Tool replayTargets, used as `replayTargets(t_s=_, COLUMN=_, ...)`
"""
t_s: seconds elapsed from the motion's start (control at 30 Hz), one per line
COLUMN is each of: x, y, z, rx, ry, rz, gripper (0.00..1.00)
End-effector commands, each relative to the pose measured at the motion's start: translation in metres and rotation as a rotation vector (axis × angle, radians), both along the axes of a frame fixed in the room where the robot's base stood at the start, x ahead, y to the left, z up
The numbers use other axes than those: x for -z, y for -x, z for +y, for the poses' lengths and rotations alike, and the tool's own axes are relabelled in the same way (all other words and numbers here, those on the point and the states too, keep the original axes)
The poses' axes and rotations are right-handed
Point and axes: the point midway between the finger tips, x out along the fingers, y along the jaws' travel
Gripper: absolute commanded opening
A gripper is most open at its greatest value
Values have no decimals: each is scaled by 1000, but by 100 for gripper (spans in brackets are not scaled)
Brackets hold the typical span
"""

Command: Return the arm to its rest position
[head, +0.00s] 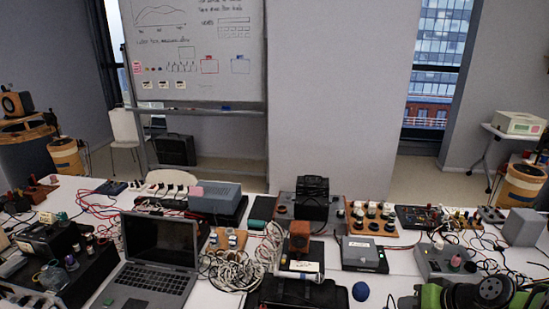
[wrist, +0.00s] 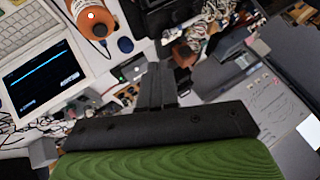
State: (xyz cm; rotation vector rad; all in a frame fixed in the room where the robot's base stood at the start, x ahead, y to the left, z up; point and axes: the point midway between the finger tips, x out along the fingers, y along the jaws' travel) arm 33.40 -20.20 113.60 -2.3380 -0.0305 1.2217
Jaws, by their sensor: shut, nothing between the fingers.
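My gripper (wrist: 155,75) shows in the wrist view as dark fingers pressed together, shut and empty. Its wide black base and a ribbed green part fill the bottom of that view. The fingers point over a cluttered table, and I cannot tell their height above it. In the head view, green and black parts of my arm (head: 470,295) show at the lower right corner; the fingertips cannot be made out there.
The white table holds an open laptop (head: 160,255), a grey box (head: 215,197), a small brown speaker (head: 299,235), a blue ball (head: 361,291) and many cables. A whiteboard (head: 195,50) stands behind. The wrist view shows an orange round device (wrist: 90,18) and a lit screen (wrist: 45,75).

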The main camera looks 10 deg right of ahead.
Motion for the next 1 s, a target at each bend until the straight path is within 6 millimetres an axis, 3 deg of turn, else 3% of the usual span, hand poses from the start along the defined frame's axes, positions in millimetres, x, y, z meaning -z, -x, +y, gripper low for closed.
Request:
replayTargets(t_s=0.03, x=-14, y=-3, z=31, rx=-65, ry=58, rz=37, gripper=0)
replayTargets(t_s=0.2, x=-53, y=27, z=122, rx=-191, ry=253, rz=157, gripper=0)
replayTargets(t_s=0.3, x=-73, y=64, z=163, rx=-230, ry=355, rz=171, gripper=0)
replayTargets(t_s=0.4, x=-86, y=105, z=188, rx=-245, ry=417, rz=152, gripper=0)
replayTargets(t_s=0.5, x=-90, y=136, z=196, rx=-244, ry=438, rz=127, gripper=0)
replayTargets(t_s=0.6, x=-90, y=151, z=198, rx=-241, ry=440, rz=116, gripper=0)
replayTargets(t_s=1.0, x=-91, y=153, z=197, rx=-238, ry=439, rz=113, gripper=0)
